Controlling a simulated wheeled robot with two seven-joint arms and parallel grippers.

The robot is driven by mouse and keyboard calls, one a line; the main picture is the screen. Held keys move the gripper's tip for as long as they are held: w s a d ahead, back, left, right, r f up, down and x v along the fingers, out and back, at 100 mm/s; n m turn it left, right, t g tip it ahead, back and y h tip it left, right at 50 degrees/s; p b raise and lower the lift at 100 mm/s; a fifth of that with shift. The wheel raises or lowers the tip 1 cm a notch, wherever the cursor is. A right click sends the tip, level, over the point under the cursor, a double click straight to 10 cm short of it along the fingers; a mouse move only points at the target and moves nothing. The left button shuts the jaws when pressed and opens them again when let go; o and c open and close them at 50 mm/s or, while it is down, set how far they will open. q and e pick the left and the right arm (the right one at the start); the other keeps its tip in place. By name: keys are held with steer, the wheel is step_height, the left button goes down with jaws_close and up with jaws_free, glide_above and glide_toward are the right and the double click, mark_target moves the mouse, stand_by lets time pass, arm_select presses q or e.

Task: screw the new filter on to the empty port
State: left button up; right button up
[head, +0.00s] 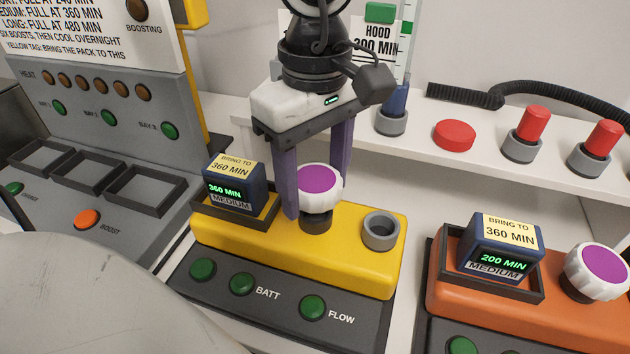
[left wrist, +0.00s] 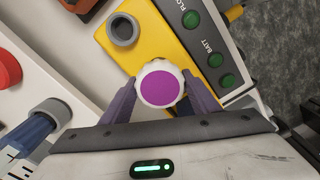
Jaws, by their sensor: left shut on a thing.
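My left gripper (head: 318,200) points down, shut on a white ribbed filter with a purple top (head: 319,186). In the left wrist view the filter (left wrist: 159,86) sits between the two purple fingers. It is at the middle of the yellow unit (head: 345,254), upright over a short dark neck (head: 316,220). I cannot tell whether it is fully seated. An open grey socket (head: 381,231) is right of it on the same unit. Another white filter with a purple top (head: 597,271) sits on the orange unit (head: 450,292). My right gripper is not in view.
A blue battery pack (head: 237,197) reading 360 MIN stands close left of the gripper. Another pack (head: 503,247) reading 200 MIN is on the orange unit. Behind, a white shelf (head: 425,165) holds red and blue parts in grey sockets. A grey charger panel (head: 110,125) stands at left.

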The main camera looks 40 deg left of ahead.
arm_select(q)
steer(key=shift+f+b, duration=1.3)
steer(key=shift+f, duration=0.05)
steer(key=m, duration=0.4)
steer(key=shift+r+m+p, duration=0.1)
steer(key=shift+m+p, duration=0.2)
steer(key=shift+p, duration=0.05)
steer(key=m, duration=0.4)
steer(key=shift+m, duration=0.4)
steer(key=o, duration=1.4)
steer(key=shift+c, duration=0.2)
